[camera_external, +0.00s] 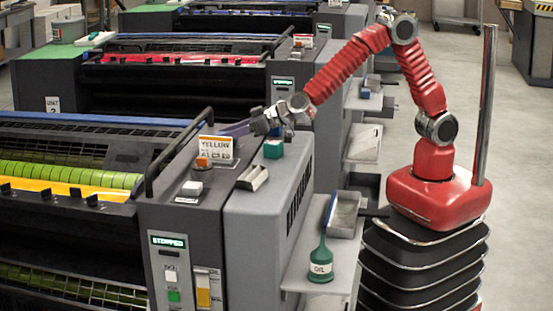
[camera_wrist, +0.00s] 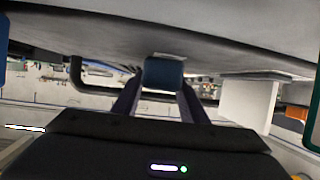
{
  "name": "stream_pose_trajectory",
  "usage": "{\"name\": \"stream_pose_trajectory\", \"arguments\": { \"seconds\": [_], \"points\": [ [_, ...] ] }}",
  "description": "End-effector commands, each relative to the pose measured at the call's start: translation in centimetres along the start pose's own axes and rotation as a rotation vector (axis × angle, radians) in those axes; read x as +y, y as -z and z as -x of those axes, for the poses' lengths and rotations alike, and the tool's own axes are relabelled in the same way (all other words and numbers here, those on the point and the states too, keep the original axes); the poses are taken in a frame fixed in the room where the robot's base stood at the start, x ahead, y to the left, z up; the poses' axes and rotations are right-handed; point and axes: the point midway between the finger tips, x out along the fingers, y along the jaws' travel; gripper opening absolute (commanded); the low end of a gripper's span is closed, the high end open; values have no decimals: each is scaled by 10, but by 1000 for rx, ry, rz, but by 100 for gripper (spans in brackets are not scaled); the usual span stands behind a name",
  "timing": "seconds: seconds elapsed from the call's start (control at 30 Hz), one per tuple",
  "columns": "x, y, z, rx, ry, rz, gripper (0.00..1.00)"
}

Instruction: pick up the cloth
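A blue piece (camera_wrist: 164,74), which appears to be the cloth, shows between the fingertips in the wrist view, against the grey unit surface. Its outline is blocky and a pale patch lies at its upper edge. I cannot make it out clearly in the external view, where the YELLOW sign and my fingers stand around that spot. My gripper (camera_external: 237,129) reaches left over the top of the ink unit, just behind the sign. In the wrist view my gripper's two dark purple fingers (camera_wrist: 160,88) stand apart on either side of the blue piece. Contact with it cannot be told.
The YELLOW sign (camera_external: 215,149) stands close by. A teal box (camera_external: 273,149) and a metal tray (camera_external: 252,178) sit on the unit top. A black rail (camera_external: 180,150) runs along its left. A green OIL bottle (camera_external: 320,262) stands on the side shelf.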

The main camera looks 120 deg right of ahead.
Motion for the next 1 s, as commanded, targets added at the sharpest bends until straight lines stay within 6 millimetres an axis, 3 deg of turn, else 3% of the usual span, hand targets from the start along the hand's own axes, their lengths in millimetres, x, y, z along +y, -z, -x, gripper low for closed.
{"name": "stream_pose_trajectory", "arguments": {
  "seconds": [0.27,0.57,0.77,1.0],
  "points": [
    [0,0,0,0,0,0,17],
    [0,2,1,1,0,0,17],
    [0,19,7,3,0,-2,17],
    [0,52,21,3,1,-3,17]
  ]
}}
